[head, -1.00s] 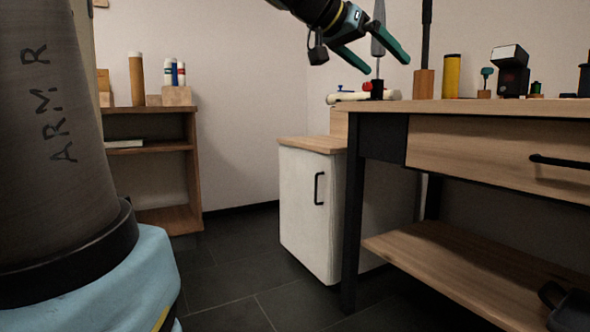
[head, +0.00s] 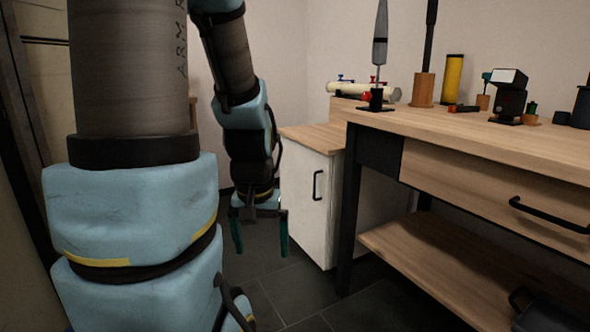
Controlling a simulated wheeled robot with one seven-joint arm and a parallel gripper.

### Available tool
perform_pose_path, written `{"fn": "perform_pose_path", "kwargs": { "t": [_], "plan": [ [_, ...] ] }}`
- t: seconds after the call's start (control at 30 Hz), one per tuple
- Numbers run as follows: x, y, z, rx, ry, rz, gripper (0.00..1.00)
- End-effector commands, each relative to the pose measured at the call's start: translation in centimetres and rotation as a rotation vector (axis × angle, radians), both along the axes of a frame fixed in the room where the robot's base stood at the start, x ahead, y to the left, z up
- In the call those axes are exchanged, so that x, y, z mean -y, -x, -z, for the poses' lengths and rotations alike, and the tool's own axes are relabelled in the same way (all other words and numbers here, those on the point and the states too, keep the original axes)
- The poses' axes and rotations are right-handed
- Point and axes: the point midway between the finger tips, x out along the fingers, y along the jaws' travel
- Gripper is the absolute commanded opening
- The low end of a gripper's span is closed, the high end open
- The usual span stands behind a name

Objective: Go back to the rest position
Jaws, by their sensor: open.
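My gripper (head: 262,235) hangs below my folded arm, left of the white cabinet. Its two green fingers point down and stand apart, with nothing between them. It is in front of the dark tiled floor and below the level of the table top. The tall wooden workbench (head: 470,142) stands to the right, clear of my gripper.
The white cabinet (head: 308,195) with a black handle stands close to the right of my gripper. On the bench are a grey pointed tool on a black base (head: 380,50), a yellow cylinder (head: 453,80) and a black device (head: 508,100). Dark floor (head: 300,290) is free in front.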

Motion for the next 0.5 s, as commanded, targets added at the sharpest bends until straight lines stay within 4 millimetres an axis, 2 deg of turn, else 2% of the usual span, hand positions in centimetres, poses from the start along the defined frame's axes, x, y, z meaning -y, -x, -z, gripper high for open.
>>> {"fn": "perform_pose_path", "kwargs": {
  "t": [0.03, 0.23, 0.5],
  "plan": [
    [0.0, 0.0, -2.0, 0.000, 0.000, 0.000, 1.00],
    [0.0, 0.0, -6.9, 0.001, 0.001, 0.001, 1.00],
    [0.1, -0.1, -15.4, 0.001, 0.001, 0.002, 1.00]
  ]
}}
